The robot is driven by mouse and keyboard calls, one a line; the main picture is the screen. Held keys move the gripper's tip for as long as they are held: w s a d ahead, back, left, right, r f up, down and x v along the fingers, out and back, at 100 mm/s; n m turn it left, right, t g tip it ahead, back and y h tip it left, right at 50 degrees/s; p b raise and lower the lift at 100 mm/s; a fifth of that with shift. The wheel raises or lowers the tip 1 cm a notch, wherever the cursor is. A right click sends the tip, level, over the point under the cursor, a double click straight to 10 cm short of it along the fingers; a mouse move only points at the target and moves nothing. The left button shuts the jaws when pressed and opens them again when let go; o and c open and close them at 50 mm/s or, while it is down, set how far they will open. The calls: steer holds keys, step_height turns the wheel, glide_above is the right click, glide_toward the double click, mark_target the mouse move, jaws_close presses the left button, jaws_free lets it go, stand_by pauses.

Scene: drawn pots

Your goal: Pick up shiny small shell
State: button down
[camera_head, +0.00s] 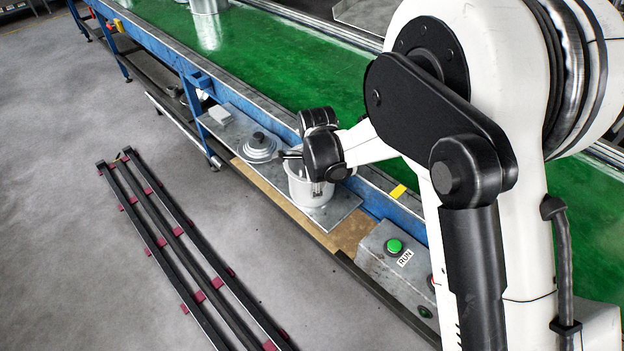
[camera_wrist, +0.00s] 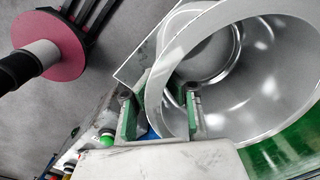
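A shiny grey-white small shell (camera_head: 304,189) stands on a metal plate (camera_head: 336,213) on the low shelf beside the conveyor. In the wrist view the open-topped shell (camera_wrist: 262,100) fills the upper right, and its smooth inside shows. My gripper (camera_wrist: 162,112) is at the shell's near rim. Its two green-padded fingers are apart, with one outside the wall and the other inside; I see no clear grip on the wall. In the head view my gripper (camera_head: 317,187) is at the shell, and my wrist hides part of the rim.
A stack of round lids (camera_head: 259,148) stands left of the shell. A box with a green button (camera_head: 394,246) is at the right. Another shiny pot (camera_head: 208,27) stands on the green conveyor (camera_head: 262,62). Dark rails (camera_head: 180,251) lie on the floor, with free floor around.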

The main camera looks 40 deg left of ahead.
steer(key=shift+r, duration=0.1)
steer(key=shift+r, duration=0.5)
steer(key=r, duration=0.1)
steer(key=s+r+b, duration=0.1)
steer(key=r, duration=0.1)
steer(key=shift+s+a+r, duration=0.1)
steer(key=shift+s+r, duration=0.05)
steer(key=shift+r, duration=0.05)
steer(key=s+a+r+b, duration=0.2)
steer(key=s+r, duration=0.4)
steer(key=s, duration=0.4)
steer(key=shift+s+r, duration=0.25)
steer(key=shift+s, duration=0.05)
